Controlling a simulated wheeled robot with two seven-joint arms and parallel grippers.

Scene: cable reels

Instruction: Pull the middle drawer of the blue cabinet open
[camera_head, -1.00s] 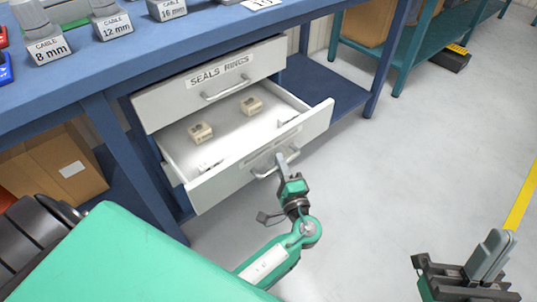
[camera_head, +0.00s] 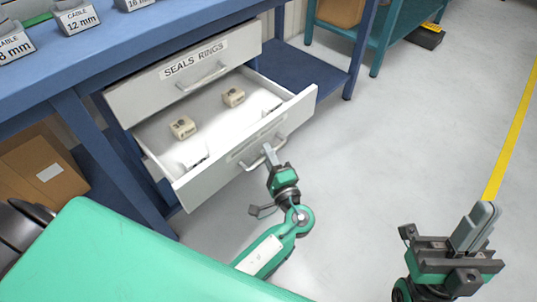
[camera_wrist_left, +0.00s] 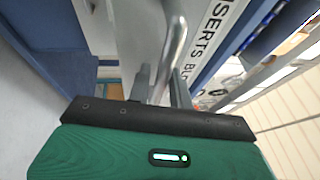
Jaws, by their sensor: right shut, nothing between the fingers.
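The middle drawer (camera_head: 222,170) of the blue cabinet (camera_head: 120,160) stands well out, below the shut top drawer labelled SEALS RINGS (camera_head: 190,68). My left gripper (camera_head: 269,154) is at its metal handle (camera_head: 256,161). In the left wrist view the handle (camera_wrist_left: 173,45) passes between the two fingers (camera_wrist_left: 160,88), which are closed around it; part of the label INSERTS (camera_wrist_left: 212,40) shows beside it. My right gripper (camera_head: 476,226) is shut and empty, over the floor at the right, away from the cabinet.
Inside the drawer are two small beige boxes (camera_head: 183,128) and white items near the front. Cable holders (camera_head: 76,18) stand on the blue worktop. A cardboard box (camera_head: 42,170) sits on the left shelf. The grey floor (camera_head: 390,130) before the drawer is clear.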

